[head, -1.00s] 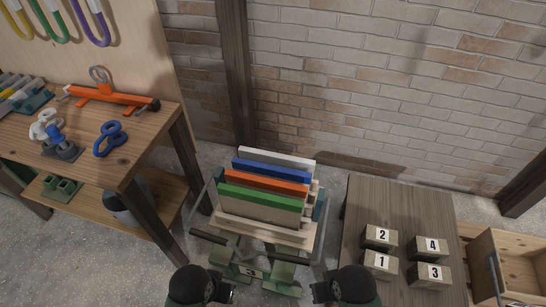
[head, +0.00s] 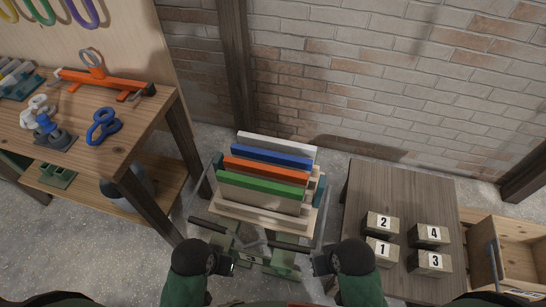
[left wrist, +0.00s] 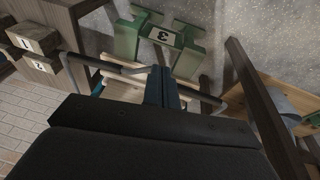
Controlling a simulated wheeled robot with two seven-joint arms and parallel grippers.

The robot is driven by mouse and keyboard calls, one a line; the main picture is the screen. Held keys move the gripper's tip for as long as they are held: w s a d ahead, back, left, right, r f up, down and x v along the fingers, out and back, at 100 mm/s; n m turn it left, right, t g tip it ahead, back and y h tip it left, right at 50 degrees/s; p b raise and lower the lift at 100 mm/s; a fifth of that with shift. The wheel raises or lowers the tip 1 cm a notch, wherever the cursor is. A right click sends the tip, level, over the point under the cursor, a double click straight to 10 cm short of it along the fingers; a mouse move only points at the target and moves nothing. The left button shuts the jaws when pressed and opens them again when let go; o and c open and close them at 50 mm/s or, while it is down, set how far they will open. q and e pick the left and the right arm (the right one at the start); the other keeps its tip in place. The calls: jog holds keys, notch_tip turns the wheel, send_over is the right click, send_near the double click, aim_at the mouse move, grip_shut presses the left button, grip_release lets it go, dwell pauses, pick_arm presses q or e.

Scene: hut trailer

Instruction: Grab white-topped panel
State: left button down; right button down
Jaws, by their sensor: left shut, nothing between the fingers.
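The white-topped panel (head: 277,144) stands upright at the back of a rack of coloured-topped panels, behind the blue-topped (head: 270,157), orange-topped (head: 264,170) and green-topped (head: 256,183) ones. Only its upper part shows. My left gripper (head: 232,264) is in front of the rack at left, apart from the panels. In the left wrist view its fingers (left wrist: 164,88) are together and hold nothing. My right gripper (head: 318,264) is in front of the rack at right, apart from the panels. Its fingers are too small and dark to judge.
The rack's cart has a rail (head: 216,228) on the near side. A dark table (head: 358,192) with numbered blocks (head: 381,222) stands close on the right. A wooden workbench (head: 155,115) with tools stands on the left. A brick wall (head: 350,75) is behind.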

jog(key=shift+a, duration=0.25)
